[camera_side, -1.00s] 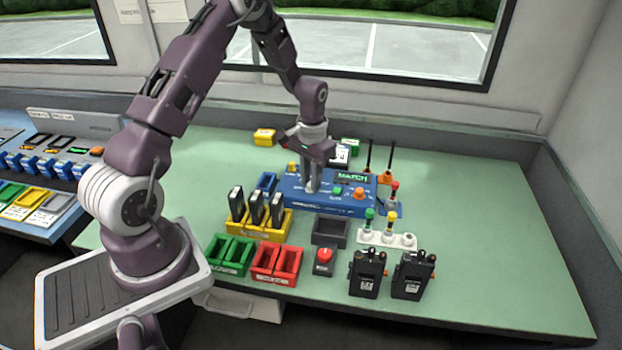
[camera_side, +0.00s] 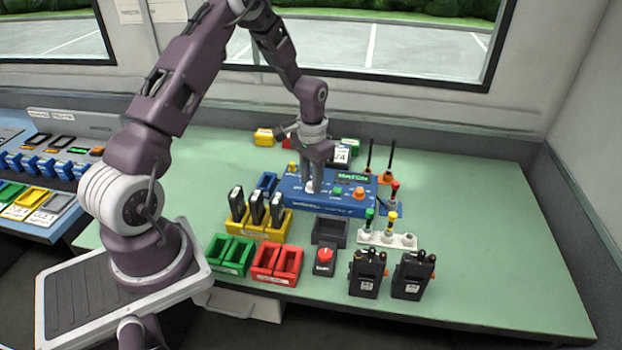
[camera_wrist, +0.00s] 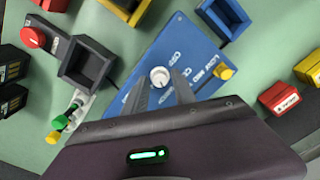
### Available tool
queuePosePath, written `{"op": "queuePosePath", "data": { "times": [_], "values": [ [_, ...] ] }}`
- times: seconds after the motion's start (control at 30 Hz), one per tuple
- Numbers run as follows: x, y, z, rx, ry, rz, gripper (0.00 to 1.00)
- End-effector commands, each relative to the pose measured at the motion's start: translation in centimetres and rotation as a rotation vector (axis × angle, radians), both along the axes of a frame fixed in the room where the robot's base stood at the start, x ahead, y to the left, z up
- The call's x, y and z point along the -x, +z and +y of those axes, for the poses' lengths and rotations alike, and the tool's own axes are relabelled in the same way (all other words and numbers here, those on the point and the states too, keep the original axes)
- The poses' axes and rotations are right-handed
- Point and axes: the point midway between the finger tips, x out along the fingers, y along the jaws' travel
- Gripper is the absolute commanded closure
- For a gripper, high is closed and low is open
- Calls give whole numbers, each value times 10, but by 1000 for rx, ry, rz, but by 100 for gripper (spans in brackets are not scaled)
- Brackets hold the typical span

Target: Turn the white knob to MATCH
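The white knob (camera_wrist: 160,77) sits on the blue console (camera_side: 290,199), which also shows in the wrist view (camera_wrist: 178,45). A small display (camera_side: 352,176) on the console shows green text that seems to read MATCH. My gripper (camera_side: 312,181) points down at the console's left part, its fingertips at the knob. The knob's pointer is too small to read, and the console lettering is partly hidden by the fingers.
The console also carries a green button (camera_side: 337,191), an orange knob (camera_side: 359,193) and a yellow knob (camera_side: 293,167). A yellow rack (camera_side: 262,229) with black modules stands in front, beside a dark tray (camera_side: 330,231). Antennas (camera_side: 389,160) rise at the back right. The table's right side is clear.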

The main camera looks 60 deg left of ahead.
Motion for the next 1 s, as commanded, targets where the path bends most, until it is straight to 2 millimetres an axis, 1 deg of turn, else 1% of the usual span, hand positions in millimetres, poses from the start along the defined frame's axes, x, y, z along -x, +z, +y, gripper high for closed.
{"op": "queuePosePath", "data": {
  "times": [0.33, 0.37, 0.43, 0.6, 0.7, 0.8, 1.0],
  "values": [
    [0, 1, 0, 0, 0, 1, 58],
    [0, 3, 0, 0, 1, 1, 58],
    [-1, 15, 0, -1, 1, -3, 58],
    [-1, 51, -1, -1, 1, -4, 58],
    [0, 65, -1, -1, 0, -2, 58],
    [0, 70, -2, 0, 0, 0, 58],
    [0, 70, -2, 0, 0, 1, 58]
  ]
}}
